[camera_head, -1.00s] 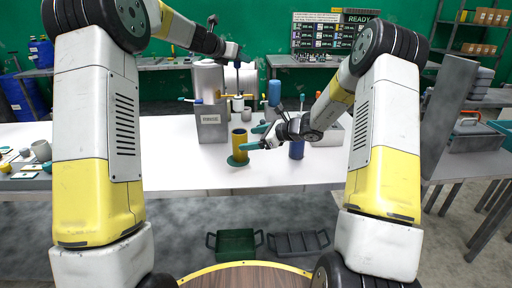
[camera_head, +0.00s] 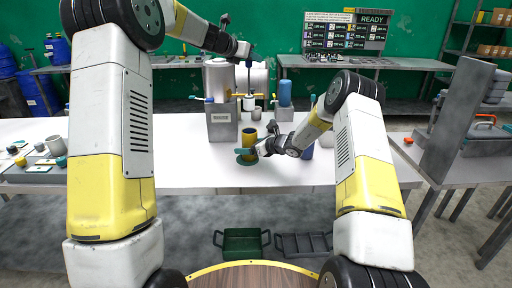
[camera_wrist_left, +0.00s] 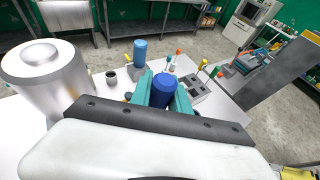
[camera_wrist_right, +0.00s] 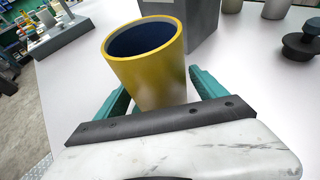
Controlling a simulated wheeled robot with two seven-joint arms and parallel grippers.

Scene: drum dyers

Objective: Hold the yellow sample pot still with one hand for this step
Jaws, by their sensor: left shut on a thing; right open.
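The right wrist view shows the pot (camera_wrist_right: 150,62) large, with a dark blue inside. My right gripper (camera_head: 247,152) is open, its teal fingers (camera_wrist_right: 160,95) on either side of the pot's lower part; contact cannot be made out.
A grey metal tank (camera_head: 219,95) stands just behind the pot. A small grey cup (camera_head: 256,114) and a blue bottle (camera_head: 285,94) stand further back. Small items lie at the table's left (camera_head: 40,165). A READY board (camera_head: 345,32) stands behind. The table's front is mostly clear.

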